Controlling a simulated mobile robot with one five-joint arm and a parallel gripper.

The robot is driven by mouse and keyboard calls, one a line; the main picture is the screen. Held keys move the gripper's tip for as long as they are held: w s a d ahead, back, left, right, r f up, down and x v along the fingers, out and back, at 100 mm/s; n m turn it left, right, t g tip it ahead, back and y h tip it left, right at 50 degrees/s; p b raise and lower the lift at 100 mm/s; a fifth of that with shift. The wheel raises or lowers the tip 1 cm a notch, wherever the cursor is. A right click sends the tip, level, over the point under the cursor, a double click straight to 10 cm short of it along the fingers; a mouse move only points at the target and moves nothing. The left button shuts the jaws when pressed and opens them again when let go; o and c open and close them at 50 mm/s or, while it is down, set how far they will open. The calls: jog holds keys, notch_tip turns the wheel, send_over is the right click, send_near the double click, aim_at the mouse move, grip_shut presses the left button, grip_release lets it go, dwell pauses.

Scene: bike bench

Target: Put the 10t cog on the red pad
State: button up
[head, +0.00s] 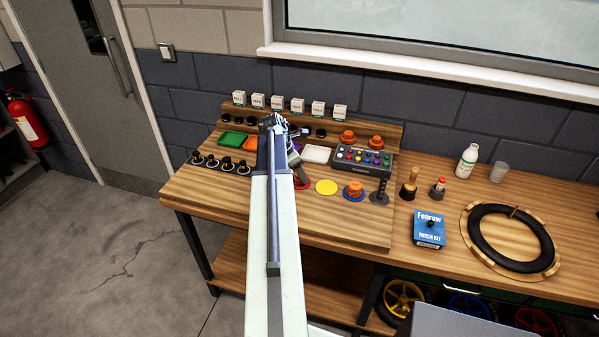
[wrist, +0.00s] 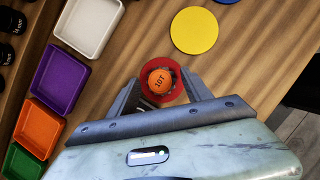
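The 10t cog (wrist: 159,82) is a small orange cog with "10T" on its top, in the wrist view. It appears to lie on the red pad (wrist: 149,65), whose red rim shows around it. My gripper (wrist: 161,85) is open, with one finger on each side of the cog and gaps between fingers and cog. In the head view my arm hides the cog, and only an edge of the red pad (head: 304,185) shows.
A yellow pad (head: 327,187) and a blue pad with an orange cog (head: 354,188) lie to the right. White (wrist: 88,25), purple (wrist: 59,78), orange (wrist: 38,128) and green (wrist: 22,164) trays stand on the left in the wrist view. A button box (head: 362,159) stands behind.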

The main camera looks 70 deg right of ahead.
jog(key=shift+r+p, duration=0.5)
jog(key=p+v, duration=1)
jog(key=v, duration=0.1)
jog(key=shift+w+a, duration=0.15)
jog(key=shift+w, duration=0.1)
jog(key=shift+r, duration=0.1)
